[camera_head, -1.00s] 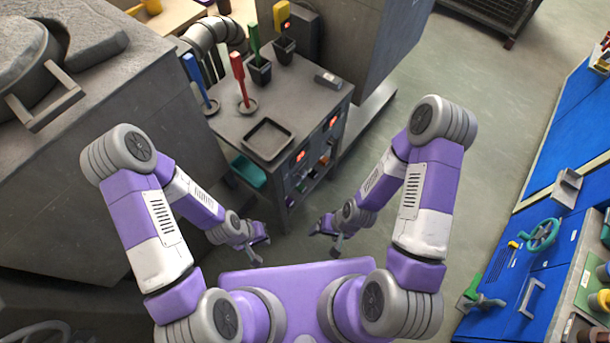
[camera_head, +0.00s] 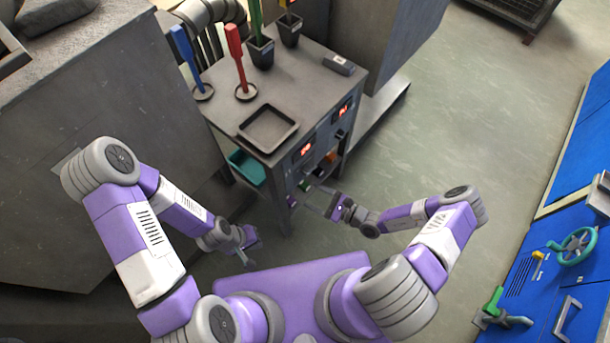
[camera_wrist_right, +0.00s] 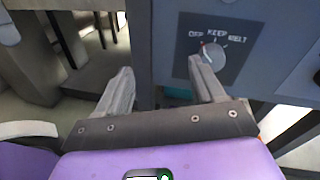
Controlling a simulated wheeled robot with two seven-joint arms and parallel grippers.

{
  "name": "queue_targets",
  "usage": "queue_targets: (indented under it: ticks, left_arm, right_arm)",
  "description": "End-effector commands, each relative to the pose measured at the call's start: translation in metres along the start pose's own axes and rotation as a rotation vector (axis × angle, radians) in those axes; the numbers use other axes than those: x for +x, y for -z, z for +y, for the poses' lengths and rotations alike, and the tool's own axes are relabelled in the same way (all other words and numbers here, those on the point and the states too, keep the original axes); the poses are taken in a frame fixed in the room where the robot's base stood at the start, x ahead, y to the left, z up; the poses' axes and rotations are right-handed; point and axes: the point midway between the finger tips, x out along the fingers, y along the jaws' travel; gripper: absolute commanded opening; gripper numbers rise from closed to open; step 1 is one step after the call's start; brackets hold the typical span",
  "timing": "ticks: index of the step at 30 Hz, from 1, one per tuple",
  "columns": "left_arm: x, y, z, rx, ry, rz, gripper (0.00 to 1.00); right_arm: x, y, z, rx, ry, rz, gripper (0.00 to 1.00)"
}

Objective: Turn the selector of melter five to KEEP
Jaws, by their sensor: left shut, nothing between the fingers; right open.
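A selector knob (camera_wrist_right: 213,56) sits on a dark plate marked OFF, KEEP and MELT in the right wrist view. Its pointer seems to lean toward OFF, but a finger partly covers it. No melter number is legible. My right gripper (camera_head: 318,200) is open and empty at the front of the grey bench (camera_head: 225,123). In the right wrist view my right gripper (camera_wrist_right: 162,68) has its right fingertip overlapping the knob and its left fingertip off to the left of the plate; contact cannot be told. My left gripper (camera_head: 246,250) is shut and empty, low and away from the bench.
The bench carries a dark tray (camera_head: 268,128), red (camera_head: 235,62) and blue (camera_head: 186,55) upright tools and a small grey block (camera_head: 339,64). Red displays (camera_head: 307,149) sit on its front. A teal bin (camera_head: 247,168) is below left. Blue cabinets (camera_head: 560,240) stand right; the floor between is clear.

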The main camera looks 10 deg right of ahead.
Motion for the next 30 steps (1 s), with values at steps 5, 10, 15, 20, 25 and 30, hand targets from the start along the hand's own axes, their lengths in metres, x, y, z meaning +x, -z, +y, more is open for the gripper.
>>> queue_targets:
  ticks: [5, 10, 15, 20, 25, 30]
  left_arm:
    - [0.012, 0.001, -0.004, 0.000, 0.000, 0.000, 0.00]
    - [0.015, 0.001, -0.005, 0.000, 0.000, 0.000, 0.00]
    - [0.021, 0.001, -0.008, 0.000, 0.000, 0.000, 0.00]
    - [0.026, 0.001, -0.010, 0.000, 0.000, 0.000, 0.00]
    - [0.028, 0.001, -0.010, 0.000, 0.000, 0.000, 0.00]
    - [0.028, 0.001, -0.010, 0.000, 0.000, 0.000, 0.00]
  right_arm:
    - [-0.019, 0.029, -0.044, 0.032, 0.255, -0.011, 0.68]
    - [-0.006, 0.030, -0.053, 0.034, 0.280, -0.014, 0.68]
    - [0.021, 0.030, -0.060, 0.034, 0.277, -0.015, 0.68]
    - [0.042, 0.030, -0.066, 0.034, 0.275, -0.013, 0.68]
    - [0.052, 0.029, -0.068, 0.035, 0.275, -0.012, 0.68]
    - [0.052, 0.029, -0.069, 0.035, 0.275, -0.012, 0.68]
